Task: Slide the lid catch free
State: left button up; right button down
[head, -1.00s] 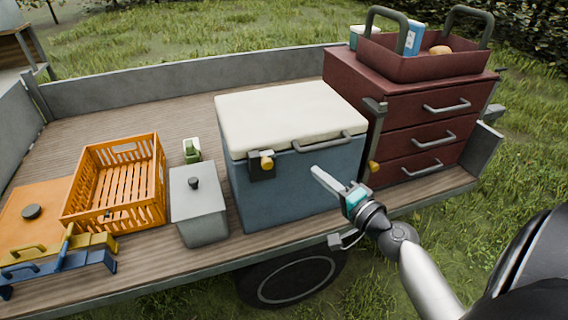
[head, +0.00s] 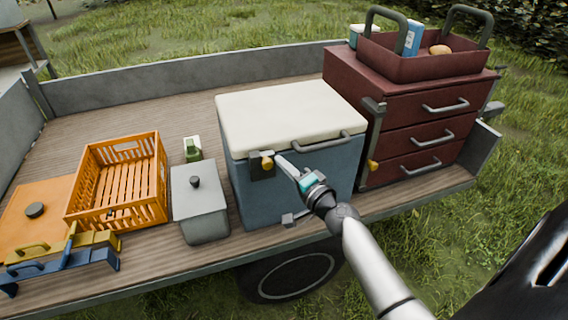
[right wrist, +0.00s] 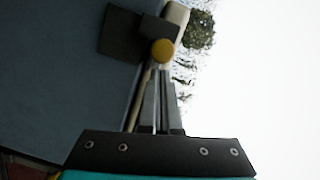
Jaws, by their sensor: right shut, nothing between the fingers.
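A blue cooler box (head: 290,185) with a cream lid (head: 288,115) stands on the truck bed, its lid shut. The catch is a dark plate (head: 257,169) with a yellow knob (head: 267,163) on the box's front, under the lid's edge. My right gripper (head: 279,159) is shut and empty, its tips just right of the knob. In the right wrist view the yellow knob (right wrist: 163,50) shows just beyond the shut fingertips (right wrist: 163,70). I cannot tell whether they touch. My left gripper is not in view.
A grey lidded bin (head: 202,207) and an orange crate (head: 153,212) stand left of the cooler. A red drawer cabinet (head: 372,144) stands close on its right, carrying a red tote (head: 390,62). A grey handle (head: 314,144) sticks out from the cooler's front.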

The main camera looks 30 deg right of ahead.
aim_at(268, 163)
jog(key=shift+a, duration=0.15)
jog(key=shift+w+a, duration=0.2)
jog(key=shift+a, duration=0.55)
jog(key=shift+w+a, duration=0.2)
jog(key=shift+a, duration=0.55)
jog(key=shift+d, duration=0.1)
